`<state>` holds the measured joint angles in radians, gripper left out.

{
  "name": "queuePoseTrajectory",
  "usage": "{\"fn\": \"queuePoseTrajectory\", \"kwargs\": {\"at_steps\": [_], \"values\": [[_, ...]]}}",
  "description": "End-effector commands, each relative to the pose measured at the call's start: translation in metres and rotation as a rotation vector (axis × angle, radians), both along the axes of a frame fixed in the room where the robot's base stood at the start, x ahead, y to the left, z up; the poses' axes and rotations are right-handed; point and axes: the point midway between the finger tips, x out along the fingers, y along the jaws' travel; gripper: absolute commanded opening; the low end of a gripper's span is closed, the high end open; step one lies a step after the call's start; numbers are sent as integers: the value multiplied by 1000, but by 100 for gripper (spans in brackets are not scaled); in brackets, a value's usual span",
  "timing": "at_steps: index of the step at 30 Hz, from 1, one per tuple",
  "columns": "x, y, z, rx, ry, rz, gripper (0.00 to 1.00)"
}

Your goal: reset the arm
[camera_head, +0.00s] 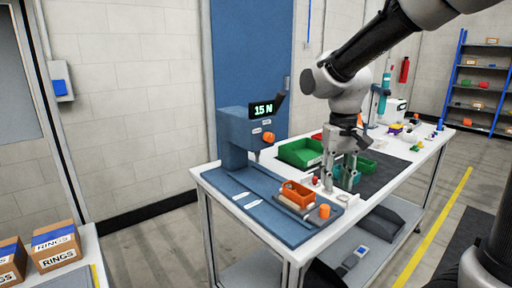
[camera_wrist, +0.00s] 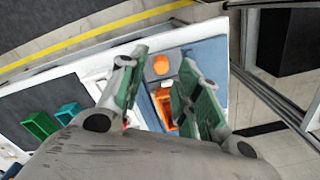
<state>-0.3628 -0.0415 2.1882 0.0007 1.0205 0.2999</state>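My gripper (camera_head: 339,182) points down over the near part of the white workbench (camera_head: 292,250). Its two fingers are apart, with nothing visible between them. In the wrist view my gripper (camera_wrist: 164,62) shows its green-padded fingers spread, with an orange bin (camera_wrist: 164,104) visible beyond the gap. In the head view the orange bin (camera_head: 297,193) sits just left of my gripper. Whether the fingertips touch anything on the bench cannot be told.
A blue press-like device (camera_head: 237,135) with a "15 N" display stands left on a blue base. A green bin (camera_head: 297,153) is behind my gripper. An orange cylinder (camera_head: 324,211) stands near the front edge. Boxes labelled RINGS (camera_head: 56,247) sit lower left. Shelves (camera_head: 481,80) stand far right.

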Motion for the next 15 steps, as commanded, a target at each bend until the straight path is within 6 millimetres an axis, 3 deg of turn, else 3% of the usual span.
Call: {"fn": "queuePoseTrajectory", "kwargs": {"at_steps": [8,15], "values": [[-75,-63,22,30,-127,112,33],[-139,-112,37,31,-303,23,33]]}}
